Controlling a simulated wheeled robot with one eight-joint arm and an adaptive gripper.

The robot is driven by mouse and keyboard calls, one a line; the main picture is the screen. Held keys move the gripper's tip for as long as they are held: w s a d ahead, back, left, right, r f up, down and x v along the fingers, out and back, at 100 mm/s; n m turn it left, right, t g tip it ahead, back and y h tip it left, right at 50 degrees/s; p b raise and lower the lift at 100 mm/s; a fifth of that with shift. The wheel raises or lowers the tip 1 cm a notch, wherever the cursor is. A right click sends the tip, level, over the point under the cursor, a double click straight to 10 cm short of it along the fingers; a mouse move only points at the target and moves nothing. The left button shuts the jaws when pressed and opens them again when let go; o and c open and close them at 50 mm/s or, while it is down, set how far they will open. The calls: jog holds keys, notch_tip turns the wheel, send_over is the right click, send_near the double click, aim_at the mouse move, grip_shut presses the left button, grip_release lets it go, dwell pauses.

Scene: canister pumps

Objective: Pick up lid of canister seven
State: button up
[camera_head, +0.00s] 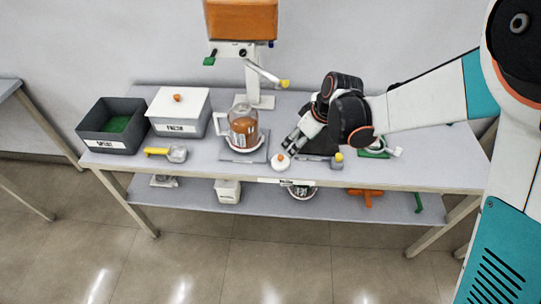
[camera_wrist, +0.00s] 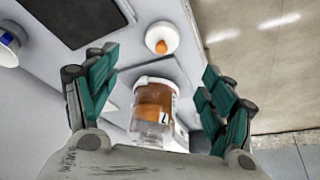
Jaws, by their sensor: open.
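A round white lid with an orange knob (camera_head: 281,161) lies near the table's front edge. It also shows in the wrist view (camera_wrist: 161,39), beyond the fingertips. A clear canister marked 7 (camera_wrist: 155,108), with orange-brown contents, shows between the fingers in the wrist view. My gripper (camera_wrist: 157,73) is open, with teal finger pads spread apart. In the head view my gripper (camera_head: 291,147) is just behind and right of the lid.
On the table (camera_head: 225,174) a glass jug (camera_head: 243,131) stands left of my gripper. Further left are a yellow-handled tool (camera_head: 168,153), a white box (camera_head: 180,110) and a dark bin (camera_head: 110,125). A pole with an orange block (camera_head: 240,20) rises behind. The table edge is close.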

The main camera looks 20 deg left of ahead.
jog(key=b, duration=0.3)
send_over(282, 157)
jog(key=s+d, duration=0.1)
jog(key=d, duration=0.1)
notch_tip(282, 157, down, 7)
jog(key=shift+f, duration=0.1)
jog(key=shift+b+x, duration=1.1)
jog(key=shift+x, duration=2.05)
jog(key=shift+a, duration=0.15)
jog(key=shift+c, duration=0.6)
jog(key=c, duration=0.8)
